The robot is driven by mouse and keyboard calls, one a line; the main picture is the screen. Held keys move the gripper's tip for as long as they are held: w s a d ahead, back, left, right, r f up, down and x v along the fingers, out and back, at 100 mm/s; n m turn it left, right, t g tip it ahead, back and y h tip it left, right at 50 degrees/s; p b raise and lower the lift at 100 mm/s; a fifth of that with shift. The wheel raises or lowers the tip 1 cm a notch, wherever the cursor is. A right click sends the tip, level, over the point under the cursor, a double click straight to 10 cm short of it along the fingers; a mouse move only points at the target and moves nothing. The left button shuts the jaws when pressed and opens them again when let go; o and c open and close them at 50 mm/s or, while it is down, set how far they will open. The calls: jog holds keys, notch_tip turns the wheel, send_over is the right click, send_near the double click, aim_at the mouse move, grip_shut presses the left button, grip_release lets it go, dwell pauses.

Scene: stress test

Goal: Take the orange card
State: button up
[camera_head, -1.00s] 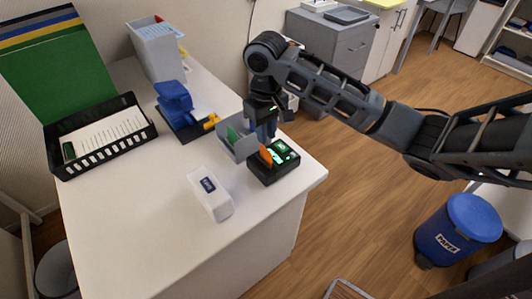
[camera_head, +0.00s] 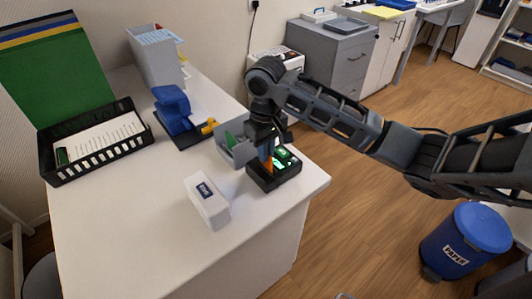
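The orange card (camera_head: 268,165) stands upright at the left part of a small black device (camera_head: 275,181) with green lights, near the right edge of the white desk. My gripper (camera_head: 266,150) points down right at the card and covers its upper part. The fingers are small and dark here, so I cannot tell whether they are closed on the card or only around it.
A grey holder with a green card (camera_head: 231,141) stands just left of the device. A white box (camera_head: 207,203) lies in front of it. A blue stapler-like object (camera_head: 174,108) and a black tray (camera_head: 95,147) are farther left. The desk's front is clear.

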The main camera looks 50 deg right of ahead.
grip_shut()
notch_tip(320, 180, up, 5)
jog(key=p, duration=0.4)
jog(key=shift+p, duration=0.35)
jog(key=shift+r, duration=0.1)
notch_tip(320, 180, up, 3)
jog(key=p, duration=0.2)
jog(key=shift+p, duration=0.35)
jog(key=shift+r, duration=0.9)
